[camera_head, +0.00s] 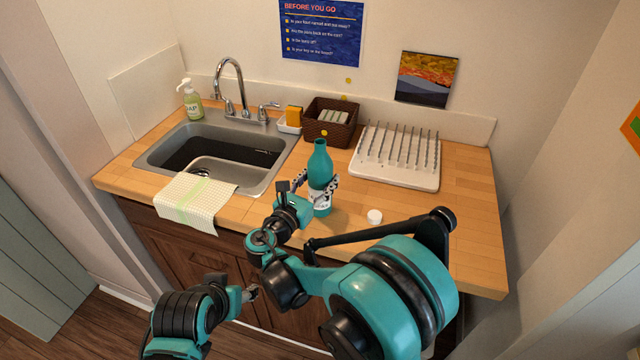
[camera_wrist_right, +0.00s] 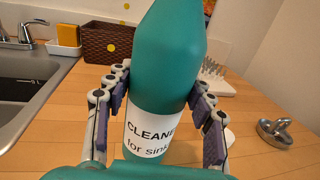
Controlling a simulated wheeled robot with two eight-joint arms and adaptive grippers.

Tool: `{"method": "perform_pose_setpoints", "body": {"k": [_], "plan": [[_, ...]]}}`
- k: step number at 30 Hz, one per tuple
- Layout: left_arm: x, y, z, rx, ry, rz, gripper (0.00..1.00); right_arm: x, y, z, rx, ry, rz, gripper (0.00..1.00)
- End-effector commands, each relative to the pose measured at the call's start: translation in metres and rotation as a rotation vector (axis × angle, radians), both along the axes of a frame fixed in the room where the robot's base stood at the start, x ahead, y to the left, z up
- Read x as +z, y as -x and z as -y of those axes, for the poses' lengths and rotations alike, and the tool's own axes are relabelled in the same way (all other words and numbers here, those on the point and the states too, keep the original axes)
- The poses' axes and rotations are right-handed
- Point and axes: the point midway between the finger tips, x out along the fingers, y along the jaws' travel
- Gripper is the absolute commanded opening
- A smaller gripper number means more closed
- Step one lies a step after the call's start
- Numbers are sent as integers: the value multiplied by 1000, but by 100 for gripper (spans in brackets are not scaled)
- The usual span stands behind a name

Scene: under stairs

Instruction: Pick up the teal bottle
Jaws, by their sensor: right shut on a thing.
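A white cap (camera_head: 375,216) lies right of the bottle. A brown basket (camera_head: 330,132) and white drying rack (camera_head: 395,175) stand behind. The sink (camera_head: 160,155), soap bottle (camera_head: 191,103) and cloth (camera_head: 195,203) are left. A metal item (camera_wrist_right: 275,131) lies right.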

Motion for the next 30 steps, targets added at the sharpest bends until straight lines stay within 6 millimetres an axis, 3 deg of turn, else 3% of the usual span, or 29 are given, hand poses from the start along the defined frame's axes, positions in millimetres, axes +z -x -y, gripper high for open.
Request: {"method": "perform_pose_setpoints", "body": {"k": [8,15,24,30], "plan": [[4,0,0,0,0,0,52,7,0,0,0,0,0,22],[24,0,0,0,0,0,52,45,0,0,0,0,0,22],[48,0,0,0,0,0,52,85,39,57,-1,0,0,22],[59,0,0,0,0,0,52,104,58,84,0,0,0,22]]}}
